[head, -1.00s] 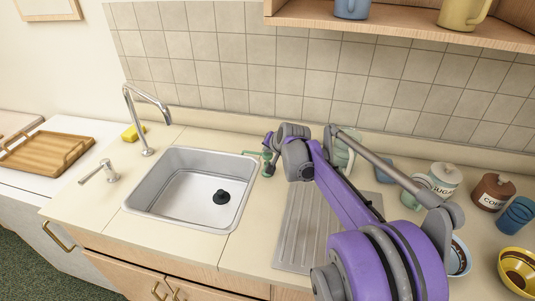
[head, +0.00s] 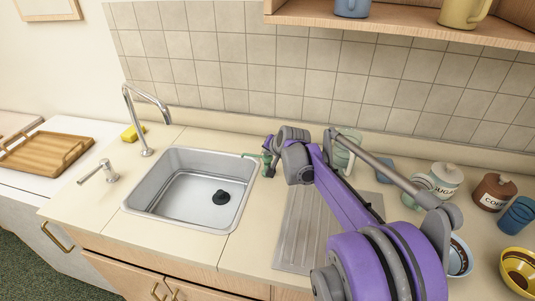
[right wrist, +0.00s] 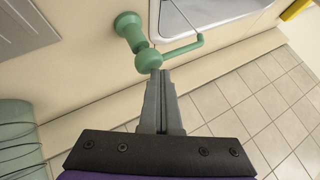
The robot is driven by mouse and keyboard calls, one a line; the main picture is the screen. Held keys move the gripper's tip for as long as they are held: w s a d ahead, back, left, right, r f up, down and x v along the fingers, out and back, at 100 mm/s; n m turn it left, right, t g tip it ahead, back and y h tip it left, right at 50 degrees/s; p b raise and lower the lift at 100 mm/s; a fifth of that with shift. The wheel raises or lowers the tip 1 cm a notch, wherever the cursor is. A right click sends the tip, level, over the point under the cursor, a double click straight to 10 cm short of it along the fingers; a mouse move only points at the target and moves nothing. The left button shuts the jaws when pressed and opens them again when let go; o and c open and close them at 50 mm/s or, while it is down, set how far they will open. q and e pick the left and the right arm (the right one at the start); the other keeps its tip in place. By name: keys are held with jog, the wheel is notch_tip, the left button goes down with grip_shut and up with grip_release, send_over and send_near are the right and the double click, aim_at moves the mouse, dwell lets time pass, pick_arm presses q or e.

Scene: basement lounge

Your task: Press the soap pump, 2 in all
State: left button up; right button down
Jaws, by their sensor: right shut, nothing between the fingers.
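The green soap pump (head: 267,166) stands on the counter just right of the sink, its thin spout pointing left over the rim. In the right wrist view its rounded head, spout and collar (right wrist: 148,60) show beyond my fingertips. My right gripper (right wrist: 157,76) is shut and empty, with its tips at the top of the pump head. They look to be touching it or very close. In the head view my right gripper (head: 268,146) is small and partly hidden by my own wrist. My left gripper is out of view.
The steel sink (head: 165,190) is left of the pump, with a faucet (head: 147,125) behind it. A metal dispenser or lever (head: 108,171) stands left. The drainboard (head: 292,240), a light green vessel (head: 347,147), canisters (head: 445,181) and bowls (head: 518,265) lie right.

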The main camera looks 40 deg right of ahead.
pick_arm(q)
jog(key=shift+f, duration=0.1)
pick_arm(e)
jog(key=shift+f, duration=0.15)
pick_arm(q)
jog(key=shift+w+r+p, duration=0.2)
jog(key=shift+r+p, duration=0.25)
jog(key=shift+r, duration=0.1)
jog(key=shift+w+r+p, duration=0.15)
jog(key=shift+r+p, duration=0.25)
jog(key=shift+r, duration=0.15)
pick_arm(e)
jog(key=shift+r, duration=1.45)
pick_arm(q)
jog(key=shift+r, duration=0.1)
pick_arm(e)
jog(key=shift+r, duration=0.1)
jog(key=shift+r, duration=0.35)
pick_arm(q)
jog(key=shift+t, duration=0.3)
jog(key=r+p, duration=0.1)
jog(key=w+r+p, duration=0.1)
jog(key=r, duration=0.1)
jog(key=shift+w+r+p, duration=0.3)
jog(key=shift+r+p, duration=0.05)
jog(key=shift+p, duration=0.05)
pick_arm(e)
notch_tip(320, 180, up, 4)
jog(key=shift+r, duration=0.1)
